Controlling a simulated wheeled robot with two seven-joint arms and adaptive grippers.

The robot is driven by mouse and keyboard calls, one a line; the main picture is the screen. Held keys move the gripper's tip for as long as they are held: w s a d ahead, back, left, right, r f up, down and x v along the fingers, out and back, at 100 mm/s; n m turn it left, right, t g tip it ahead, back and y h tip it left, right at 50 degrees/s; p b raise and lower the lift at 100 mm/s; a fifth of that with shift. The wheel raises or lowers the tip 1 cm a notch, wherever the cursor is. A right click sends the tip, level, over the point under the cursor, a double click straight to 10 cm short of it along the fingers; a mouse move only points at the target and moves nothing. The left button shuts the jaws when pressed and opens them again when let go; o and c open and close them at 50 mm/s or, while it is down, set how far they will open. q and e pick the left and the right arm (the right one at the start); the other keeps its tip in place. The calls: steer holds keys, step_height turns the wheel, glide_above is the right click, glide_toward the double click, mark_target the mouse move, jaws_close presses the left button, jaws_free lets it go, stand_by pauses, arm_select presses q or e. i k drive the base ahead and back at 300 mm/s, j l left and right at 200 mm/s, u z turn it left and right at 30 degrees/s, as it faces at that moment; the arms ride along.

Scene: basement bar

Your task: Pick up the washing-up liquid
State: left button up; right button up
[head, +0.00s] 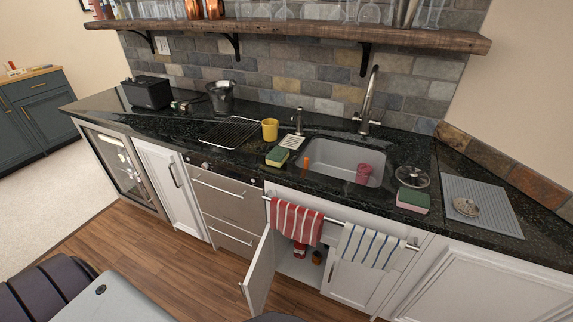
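No bottle can be identified for certain as the washing-up liquid. A red bottle-like thing (300,249) stands low inside the open cabinet under the sink, partly hidden below the red striped towel. A smaller dark and orange item (316,257) is beside it, too small to make out. The cabinet door (259,275) is swung open to the left of them. Neither of my grippers is in view.
The sink (325,160) holds a pink-red cup (363,173) and a small orange item (306,163). Red striped (296,221) and blue striped (369,246) towels hang on the front rail. Sponges (277,156) and a yellow mug (270,129) are on the counter. Wooden floor (160,255) is clear before the drawers.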

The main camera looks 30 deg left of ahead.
mark_target(300, 252)
steer(key=j+z, duration=0.1)
steer(key=j, duration=0.3)
steer(key=k+j+z, duration=0.15)
steer(key=j, duration=0.3)
steer(key=j+z, duration=0.1)
steer(key=j, duration=0.3)
steer(key=k+j+z, duration=0.1)
steer(key=j, duration=0.35)
steer(key=j+z, duration=0.15)
steer(key=j, duration=0.25)
steer(key=k+j+z, duration=0.1)
steer(key=j, duration=0.25)
steer(key=k+j+z, duration=0.1)
steer(key=j, duration=0.3)
steer(key=k+j+z, duration=0.1)
steer(key=k+j, duration=0.15)
steer(key=i+l+u, duration=0.45)
steer(key=l, duration=0.15)
